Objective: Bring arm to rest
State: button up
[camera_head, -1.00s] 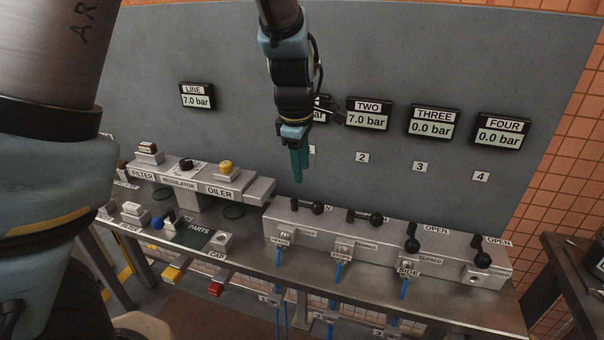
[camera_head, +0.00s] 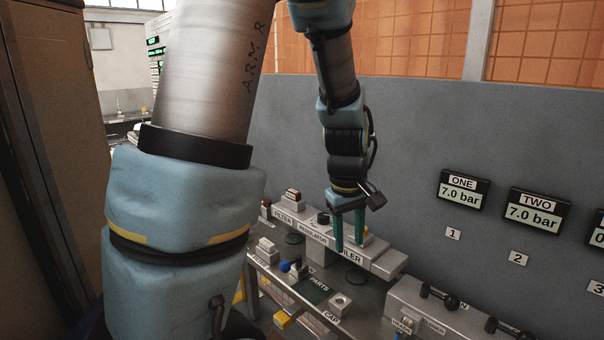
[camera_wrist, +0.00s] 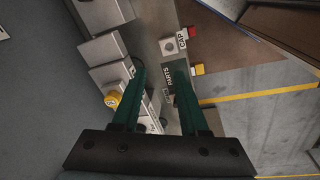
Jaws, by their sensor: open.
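My gripper (camera_head: 349,232) has two green fingers, which point down over the filter, regulator and oiler block (camera_head: 315,235) in the head view. The fingers stand apart with nothing between them. In the wrist view my gripper (camera_wrist: 160,75) is also open and empty, above the bench. The yellow oiler knob (camera_wrist: 112,98) shows beside the left finger there. My arm hangs from the top of the head view, and its fingers hide part of the oiler. I cannot tell the exact height of the fingertips above the block.
A parts mat (camera_head: 314,288) and a cap holder (camera_head: 341,303) lie in front of the block. The valve block (camera_head: 430,310) with black levers is at the lower right. Displays ONE (camera_head: 463,190) and TWO (camera_head: 537,214) read 7.0 bar on the grey panel (camera_head: 420,130).

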jog(key=s+a+m, duration=0.2)
jog(key=a, duration=0.6)
jog(key=s+a+m+y, duration=0.1)
jog(key=s+a+m, duration=0.1)
jog(key=a, duration=0.7)
jog(key=shift+s+r+m, duration=0.15)
jog(key=shift+r+m, duration=0.05)
jog(key=shift+m, duration=0.5)
